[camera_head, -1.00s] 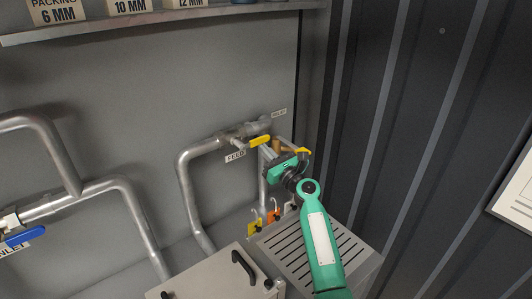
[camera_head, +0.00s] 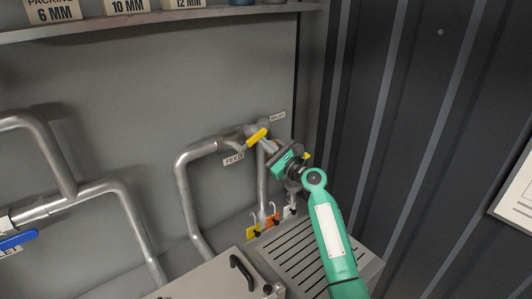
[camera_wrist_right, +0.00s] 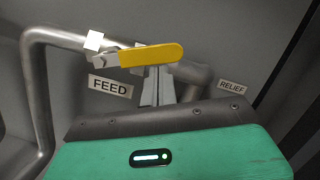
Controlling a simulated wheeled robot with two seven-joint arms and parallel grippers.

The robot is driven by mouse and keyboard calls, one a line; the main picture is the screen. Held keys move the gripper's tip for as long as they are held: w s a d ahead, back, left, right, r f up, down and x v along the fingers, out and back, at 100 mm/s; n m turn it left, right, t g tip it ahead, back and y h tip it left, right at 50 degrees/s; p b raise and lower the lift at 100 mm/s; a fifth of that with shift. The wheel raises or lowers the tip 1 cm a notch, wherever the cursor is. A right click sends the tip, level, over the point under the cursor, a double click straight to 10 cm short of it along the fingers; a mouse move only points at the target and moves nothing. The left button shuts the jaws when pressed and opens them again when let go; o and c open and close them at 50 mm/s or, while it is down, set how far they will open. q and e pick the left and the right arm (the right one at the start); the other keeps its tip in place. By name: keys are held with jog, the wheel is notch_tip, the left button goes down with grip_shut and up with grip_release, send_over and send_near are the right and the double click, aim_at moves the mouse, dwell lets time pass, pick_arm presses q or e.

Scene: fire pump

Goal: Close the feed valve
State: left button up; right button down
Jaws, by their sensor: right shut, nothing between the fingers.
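The feed valve has a yellow lever (camera_head: 257,137) on a grey pipe beside the FEED label (camera_head: 234,159). In the right wrist view the yellow lever (camera_wrist_right: 152,55) lies nearly level, just above the FEED label (camera_wrist_right: 110,87). My right gripper (camera_head: 266,145) is shut and empty, its fingertips close to the lever in the head view. In the right wrist view its fingers (camera_wrist_right: 157,84) end at the lever's lower edge; whether they touch it I cannot tell. My left gripper is not in view.
A blue inlet lever (camera_head: 17,240) is at the far left. A slotted grey box (camera_head: 300,243) and hanging coloured tags (camera_head: 272,220) are below.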

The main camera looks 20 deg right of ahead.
aim_at(263, 134)
notch_tip(263, 134, up, 2)
jog(key=n, duration=0.3)
jog(key=n+g+y, duration=0.1)
jog(key=shift+s+a+r+n, duration=0.1)
jog(key=shift+a+r+n, duration=0.05)
jog(key=shift+r+n, duration=0.15)
jog(key=n, duration=0.1)
jog(key=r+n+g, duration=0.1)
jog(key=n, duration=0.1)
jog(key=shift+s+a+r, duration=0.15)
jog(key=shift+a+r, duration=0.15)
jog(key=shift+a, duration=0.1)
jog(key=shift+s+a+r+n+g+p, duration=0.25)
jog(key=shift+a+r+n, duration=0.25)
jog(key=shift+n, duration=0.7)
jog(key=shift+s+a+r+n+g+p, duration=0.1)
jog(key=shift+a+r+n+g+p, duration=0.4)
jog(key=shift+n, duration=0.7)
jog(key=shift+s+a+r+n+g+p, duration=0.3)
jog(key=shift+a+n, duration=0.35)
jog(key=shift+n, duration=0.55)
jog(key=shift+w, duration=0.1)
